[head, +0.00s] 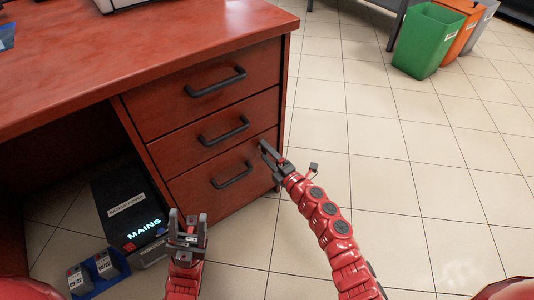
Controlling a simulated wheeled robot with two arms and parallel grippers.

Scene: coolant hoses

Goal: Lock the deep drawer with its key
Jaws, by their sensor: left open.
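A red-brown wooden desk pedestal has three drawers with dark bar handles. The bottom drawer (203,193), which I take as the deep one, looks closed, with its handle (232,176) across its front. My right gripper (266,150) is at the right part of the drawer fronts, near the upper right of the bottom drawer. Its fingertips hide that spot, so I cannot make out a lock or a key there, nor whether the jaws are closed. My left gripper (187,225) is open and empty, low in front of the pedestal's left side.
A black box marked MAINS (125,205) stands on the floor left of the drawers. A blue holder (100,268) with labelled items is at lower left. Green (425,42) and orange (462,22) bins stand at upper right. The tiled floor at right is clear.

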